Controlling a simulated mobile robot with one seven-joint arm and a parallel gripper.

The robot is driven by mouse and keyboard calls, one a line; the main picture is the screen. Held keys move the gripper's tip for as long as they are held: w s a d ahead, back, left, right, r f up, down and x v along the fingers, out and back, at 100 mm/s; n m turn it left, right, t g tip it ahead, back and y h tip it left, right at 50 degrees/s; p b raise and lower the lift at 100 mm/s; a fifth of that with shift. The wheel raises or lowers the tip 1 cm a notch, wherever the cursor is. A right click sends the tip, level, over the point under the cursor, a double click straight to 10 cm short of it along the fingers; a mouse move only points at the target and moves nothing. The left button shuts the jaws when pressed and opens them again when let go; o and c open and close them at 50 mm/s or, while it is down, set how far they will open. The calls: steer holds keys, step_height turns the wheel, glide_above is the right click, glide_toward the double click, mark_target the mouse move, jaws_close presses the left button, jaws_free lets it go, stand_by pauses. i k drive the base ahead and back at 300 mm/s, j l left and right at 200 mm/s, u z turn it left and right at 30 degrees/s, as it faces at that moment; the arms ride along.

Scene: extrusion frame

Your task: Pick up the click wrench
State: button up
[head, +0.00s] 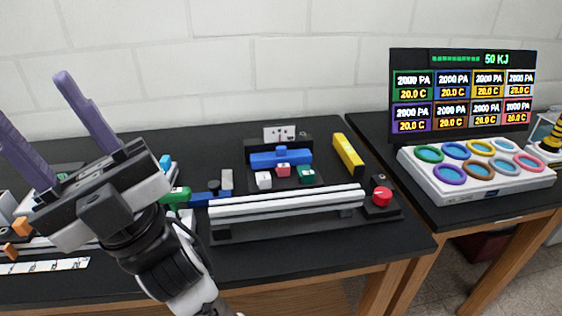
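I cannot say for sure which item is the click wrench. A green and blue elongated item (203,197) lies on the black bench just right of my gripper's body and may be it; its left end is partly hidden by my arm. My gripper (31,98) is at the left of the head view, raised above the bench. Its two purple fingers point up and to the left, spread well apart, with only wall and bench seen between them. It touches nothing that I can see.
An assembly with white extrusion bars (287,203) and a red button (382,196) fills mid-bench. Behind it are a blue block (280,159) and a yellow bar (348,155). A display (462,92) and a white panel of coloured rings (476,168) stand on the right table. The bench's front right is clear.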

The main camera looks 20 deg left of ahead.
mark_target(178, 194)
steer(key=u, duration=1.25)
steer(key=i+l+u, duration=0.15)
steer(key=l+u, duration=0.2)
steer(key=l, duration=0.2)
steer(key=l+u, duration=0.35)
steer(key=l, duration=0.25)
steer(key=l+u, duration=0.4)
steer(key=l, duration=0.25)
steer(key=i, duration=0.05)
